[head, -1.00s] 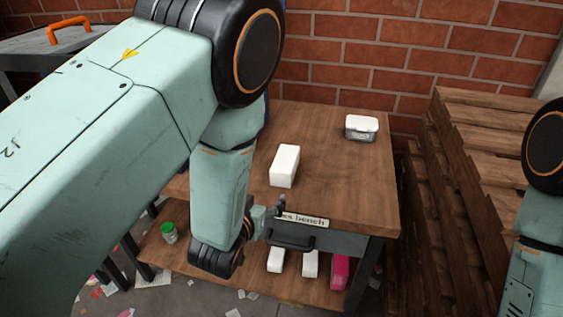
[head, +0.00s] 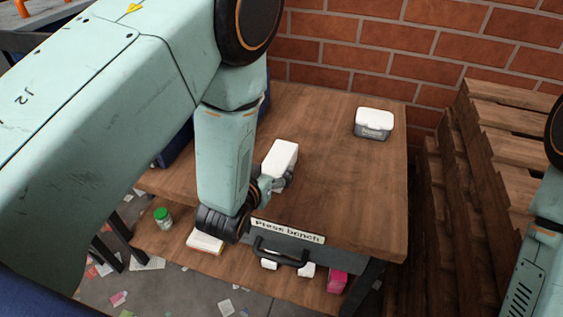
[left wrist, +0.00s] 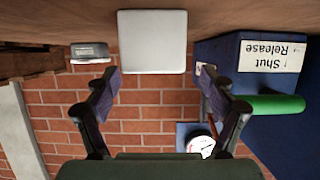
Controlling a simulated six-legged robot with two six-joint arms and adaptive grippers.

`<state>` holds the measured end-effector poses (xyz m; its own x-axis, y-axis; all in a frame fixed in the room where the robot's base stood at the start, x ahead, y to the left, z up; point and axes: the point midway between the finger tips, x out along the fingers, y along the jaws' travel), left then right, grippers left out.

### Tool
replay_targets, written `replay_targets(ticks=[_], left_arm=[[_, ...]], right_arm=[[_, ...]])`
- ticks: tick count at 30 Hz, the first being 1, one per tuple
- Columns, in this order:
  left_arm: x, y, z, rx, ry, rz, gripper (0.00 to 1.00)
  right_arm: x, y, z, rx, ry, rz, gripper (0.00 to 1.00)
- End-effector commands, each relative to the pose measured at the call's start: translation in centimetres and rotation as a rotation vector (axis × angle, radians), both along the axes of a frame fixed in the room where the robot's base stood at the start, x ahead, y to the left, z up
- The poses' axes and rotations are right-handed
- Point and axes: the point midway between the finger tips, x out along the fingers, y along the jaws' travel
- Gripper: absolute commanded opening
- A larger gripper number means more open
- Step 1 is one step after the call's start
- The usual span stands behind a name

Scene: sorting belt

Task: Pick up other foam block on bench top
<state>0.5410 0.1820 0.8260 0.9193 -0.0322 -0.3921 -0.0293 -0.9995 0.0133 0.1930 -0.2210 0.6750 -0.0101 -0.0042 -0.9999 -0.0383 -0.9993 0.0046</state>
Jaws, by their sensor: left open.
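A white foam block (head: 282,156) lies on the wooden bench top, near the front edge and above the "Press bench" label. It also shows close ahead in the upside-down left wrist view (left wrist: 152,42). My left gripper (head: 278,182) is at the block's near end, low over the bench, and partly hides it. In the left wrist view the left gripper (left wrist: 162,88) has its fingers spread wide, with the block's end face beyond and between them. Whether a finger touches the block cannot be told. My right gripper is out of view.
A white-lidded tub (head: 373,124) stands at the bench's back right. A blue press (left wrist: 228,60) with a green handle (left wrist: 275,105) stands beside the block. Below are a drawer handle (head: 280,256), a green-lidded jar (head: 162,218) and a pink block (head: 337,281). Wooden pallets (head: 500,150) stand right.

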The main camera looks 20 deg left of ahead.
Motion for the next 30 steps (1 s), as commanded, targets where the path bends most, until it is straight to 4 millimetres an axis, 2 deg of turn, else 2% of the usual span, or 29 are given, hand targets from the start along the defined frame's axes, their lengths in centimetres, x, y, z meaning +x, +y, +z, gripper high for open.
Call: replay_targets(ticks=[7, 15, 25, 30], left_arm=[[2.0, -0.6, -1.2, 0.002, 0.0, -0.004, 0.83], [5.3, -1.2, -2.6, 0.001, 0.001, -0.003, 0.83], [6.1, -1.3, -2.7, 0.003, 0.001, -0.004, 0.83], [6.2, -1.2, -2.7, 0.003, 0.001, -0.003, 0.69]], right_arm=[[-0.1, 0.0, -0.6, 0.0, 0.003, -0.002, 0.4], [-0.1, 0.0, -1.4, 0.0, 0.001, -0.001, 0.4], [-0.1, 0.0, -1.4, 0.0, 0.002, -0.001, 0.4], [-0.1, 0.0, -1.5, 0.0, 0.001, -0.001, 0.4]])
